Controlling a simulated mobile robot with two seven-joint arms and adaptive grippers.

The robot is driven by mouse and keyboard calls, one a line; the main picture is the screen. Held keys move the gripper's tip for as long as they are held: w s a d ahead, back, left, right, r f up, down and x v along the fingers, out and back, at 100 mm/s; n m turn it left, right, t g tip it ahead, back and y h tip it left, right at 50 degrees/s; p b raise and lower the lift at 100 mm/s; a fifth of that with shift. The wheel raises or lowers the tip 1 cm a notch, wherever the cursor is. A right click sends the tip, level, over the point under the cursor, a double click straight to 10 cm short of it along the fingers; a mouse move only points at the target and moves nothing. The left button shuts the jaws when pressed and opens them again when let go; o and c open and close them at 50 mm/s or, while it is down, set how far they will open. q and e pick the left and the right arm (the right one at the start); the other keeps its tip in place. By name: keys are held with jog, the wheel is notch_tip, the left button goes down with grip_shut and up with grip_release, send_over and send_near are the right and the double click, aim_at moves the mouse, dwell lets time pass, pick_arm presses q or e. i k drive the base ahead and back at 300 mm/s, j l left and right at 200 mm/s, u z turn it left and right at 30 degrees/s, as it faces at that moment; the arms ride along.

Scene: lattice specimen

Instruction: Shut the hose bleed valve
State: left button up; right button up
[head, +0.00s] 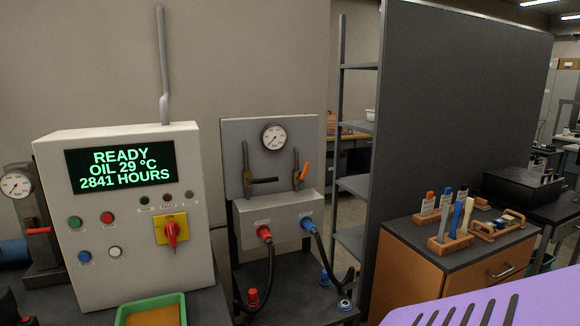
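A grey hydraulic panel stands in the middle of the head view, with a round gauge (274,136) near its top. Below the gauge are two valve-like fittings with levers. The left one has a black lever (264,181) lying about level. The right one has an orange lever (304,171) tilted upward. No readable label shows which is the hose bleed valve. A red coupling (264,233) and a blue coupling (308,225) sit on the grey box below, with black hoses hanging from them. Neither of my grippers is in view.
A control cabinet (135,262) with a lit screen stands left of the panel. A green tray (122,312) lies in front of it. A tall dark partition (460,100) and a wooden cabinet (410,262) with tool racks stand right. A purple slotted surface fills the lower right corner.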

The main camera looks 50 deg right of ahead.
aim_at(301, 179)
jog(key=k+l+u, duration=0.15)
jog(key=l, duration=0.2)
jog(key=l+u, duration=0.1)
jog(key=l, duration=0.25)
jog(key=k+l+u, duration=0.15)
jog(key=k+l, duration=0.2)
jog(key=l, duration=0.25)
jog(key=k+l+u, duration=0.1)
jog(key=l, duration=0.35)
jog(key=k+l+u, duration=0.1)
jog(key=k+l, duration=0.15)
jog(key=l, duration=0.15)
jog(key=k+l, duration=0.25)
jog(key=l, duration=0.15)
jog(key=k+l+u, duration=0.1)
jog(key=l, duration=0.3)
jog(key=k, duration=0.1)
